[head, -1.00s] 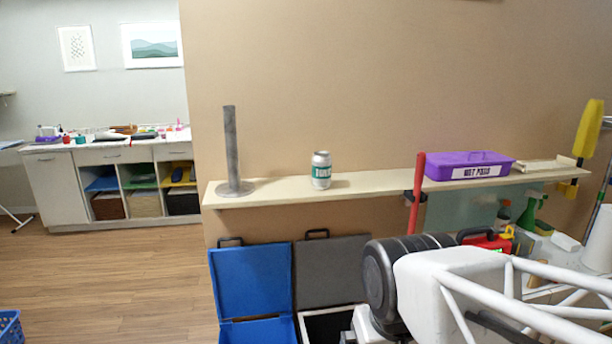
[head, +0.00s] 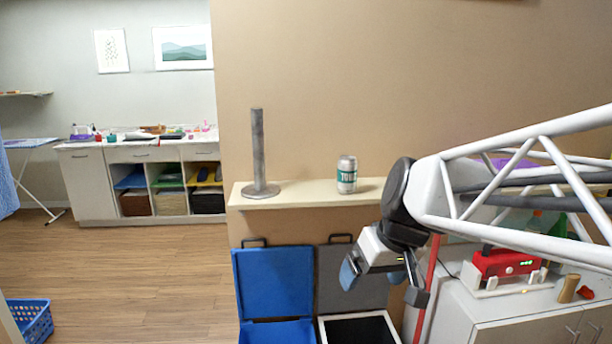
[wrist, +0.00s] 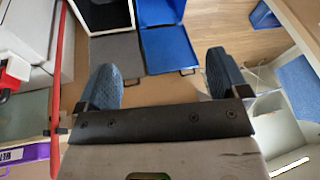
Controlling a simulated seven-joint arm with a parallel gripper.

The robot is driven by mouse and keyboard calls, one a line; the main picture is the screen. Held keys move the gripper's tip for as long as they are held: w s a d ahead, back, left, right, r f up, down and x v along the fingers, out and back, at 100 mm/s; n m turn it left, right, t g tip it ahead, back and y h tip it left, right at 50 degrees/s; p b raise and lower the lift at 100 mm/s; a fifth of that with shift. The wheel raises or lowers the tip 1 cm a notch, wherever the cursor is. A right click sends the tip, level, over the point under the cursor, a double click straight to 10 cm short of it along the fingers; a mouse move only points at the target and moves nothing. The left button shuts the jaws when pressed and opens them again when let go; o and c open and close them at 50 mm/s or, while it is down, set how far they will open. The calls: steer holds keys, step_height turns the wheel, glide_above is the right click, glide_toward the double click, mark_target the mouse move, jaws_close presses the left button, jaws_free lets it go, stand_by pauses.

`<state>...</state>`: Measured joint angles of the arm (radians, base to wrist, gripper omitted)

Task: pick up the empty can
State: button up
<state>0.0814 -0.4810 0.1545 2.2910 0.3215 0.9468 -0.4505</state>
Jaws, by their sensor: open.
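The can (head: 347,174), silver with a green band, stands upright on the cream wall shelf (head: 300,196), to the right of a grey post on a round base. My gripper (head: 382,280) is below and to the right of the can, in front of the shelf and apart from it. In the wrist view my gripper (wrist: 165,80) is open, its two blue-grey pads wide apart with nothing between them. The can is not recognisable in the wrist view.
The grey post (head: 257,150) stands on the shelf's left end. Below are a blue open-lidded bin (head: 272,282) and a grey-lidded bin (head: 335,275). A red pole (head: 428,285) is close to my gripper. A red case (head: 503,264) sits on a white cabinet at right.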

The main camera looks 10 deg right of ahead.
steer(key=w+d+r+n+t+y, duration=0.1)
steer(key=w+r+n+y, duration=0.15)
steer(key=w, duration=0.75)
steer(key=w+d+r+n+t+y, duration=0.1)
steer(key=w+r, duration=0.2)
steer(key=w, duration=0.6)
steer(key=n+t+y, duration=0.2)
steer(key=n+t, duration=0.1)
glide_toward(356, 163)
steer(key=x, duration=0.5)
steer(key=shift+w+a+f, duration=0.1)
steer(key=shift+a+f, duration=0.05)
steer(key=shift+x, duration=1.3)
steer(key=shift+a, duration=0.15)
steer(key=shift+x, duration=2.5)
steer(key=shift+w, duration=0.1)
